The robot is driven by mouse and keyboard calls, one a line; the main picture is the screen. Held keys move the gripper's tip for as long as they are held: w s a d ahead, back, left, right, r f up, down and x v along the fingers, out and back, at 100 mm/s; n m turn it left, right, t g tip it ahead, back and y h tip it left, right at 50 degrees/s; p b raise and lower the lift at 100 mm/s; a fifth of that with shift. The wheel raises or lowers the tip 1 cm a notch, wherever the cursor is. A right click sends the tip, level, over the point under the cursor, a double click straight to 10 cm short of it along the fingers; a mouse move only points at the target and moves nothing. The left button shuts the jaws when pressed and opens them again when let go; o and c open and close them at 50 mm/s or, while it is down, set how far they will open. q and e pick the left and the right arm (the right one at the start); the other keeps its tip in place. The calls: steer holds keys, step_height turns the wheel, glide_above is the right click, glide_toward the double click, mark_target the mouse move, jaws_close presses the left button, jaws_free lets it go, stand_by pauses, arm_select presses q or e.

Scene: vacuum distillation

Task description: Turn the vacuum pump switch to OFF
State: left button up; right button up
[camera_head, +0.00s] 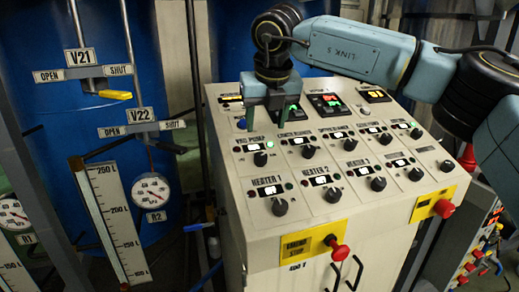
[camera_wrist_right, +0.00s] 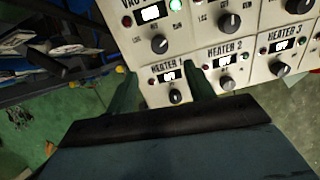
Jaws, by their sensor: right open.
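The vacuum pump switch (camera_head: 260,159) is a black round knob at the left end of the upper switch row on the control panel, under a small lit display. It also shows in the right wrist view (camera_wrist_right: 159,44), with a bright green lamp (camera_wrist_right: 176,5) and a darker red lamp (camera_wrist_right: 127,21) above it. I cannot read the knob's exact setting. My right gripper (camera_head: 264,112) is open and empty, above the panel and just behind the vacuum pump switch. In the right wrist view its two fingers (camera_wrist_right: 160,75) are spread, apart from the knob. My left gripper is out of view.
Heater knobs (camera_head: 280,207) and several other knobs sit close by on the panel (camera_head: 300,230). A red emergency stop button (camera_head: 340,252) is on the front edge. Blue tanks (camera_head: 60,130) with valve V22 (camera_head: 142,115) and gauges stand at the left.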

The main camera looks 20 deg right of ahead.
steer(key=p, duration=0.1)
glide_above(261, 156)
steer(key=s, duration=0.3)
step_height(261, 156, down, 5)
steer(key=p+x, duration=0.1)
steer(key=x, duration=0.4)
steer(key=shift+w+a, duration=0.1)
steer(key=shift+w, duration=0.05)
steer(key=shift+w+f, duration=0.15)
steer(key=shift+f, duration=0.15)
steer(key=shift+c, duration=0.5)
steer(key=c, duration=0.9)
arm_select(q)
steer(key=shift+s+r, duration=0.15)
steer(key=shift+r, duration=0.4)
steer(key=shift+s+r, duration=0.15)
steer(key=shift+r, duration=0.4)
arm_select(e)
steer(key=shift+o, duration=0.2)
